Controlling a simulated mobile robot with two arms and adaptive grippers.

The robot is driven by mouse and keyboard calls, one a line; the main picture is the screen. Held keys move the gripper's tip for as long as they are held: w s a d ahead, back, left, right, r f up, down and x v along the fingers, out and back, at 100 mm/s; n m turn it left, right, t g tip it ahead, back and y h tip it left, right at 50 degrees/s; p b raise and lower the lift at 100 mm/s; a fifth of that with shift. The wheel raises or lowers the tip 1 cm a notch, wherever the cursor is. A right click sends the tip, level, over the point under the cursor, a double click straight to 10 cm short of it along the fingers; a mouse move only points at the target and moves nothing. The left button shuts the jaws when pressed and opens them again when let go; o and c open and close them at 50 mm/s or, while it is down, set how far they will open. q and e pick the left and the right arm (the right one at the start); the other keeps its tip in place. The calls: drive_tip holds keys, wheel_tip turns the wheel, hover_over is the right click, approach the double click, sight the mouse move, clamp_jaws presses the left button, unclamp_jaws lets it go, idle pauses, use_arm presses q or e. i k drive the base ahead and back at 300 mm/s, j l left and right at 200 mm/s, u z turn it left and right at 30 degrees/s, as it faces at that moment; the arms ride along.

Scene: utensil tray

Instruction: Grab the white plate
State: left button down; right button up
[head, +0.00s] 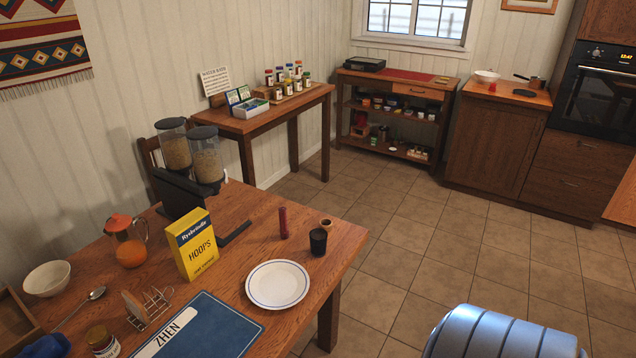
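The white plate (277,284) is round with a thin blue ring near its rim. It lies flat on the near wooden table (322,262), close to the table's right edge. It looks empty and nothing touches it from above. Neither of my grippers shows in the head view.
Near the plate are a blue placemat (222,325), a yellow cereal box (192,245), a dark cup (318,241) and a dark red cylinder (283,222). A toast rack (152,308), jug (128,250), white bowl (47,278) and dispenser (207,160) stand further left.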

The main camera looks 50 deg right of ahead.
sight(276, 284)
drive_tip(key=k+z, duration=0.1)
drive_tip(key=z, duration=1.1)
drive_tip(key=l+u, duration=0.1)
drive_tip(key=l, duration=0.25)
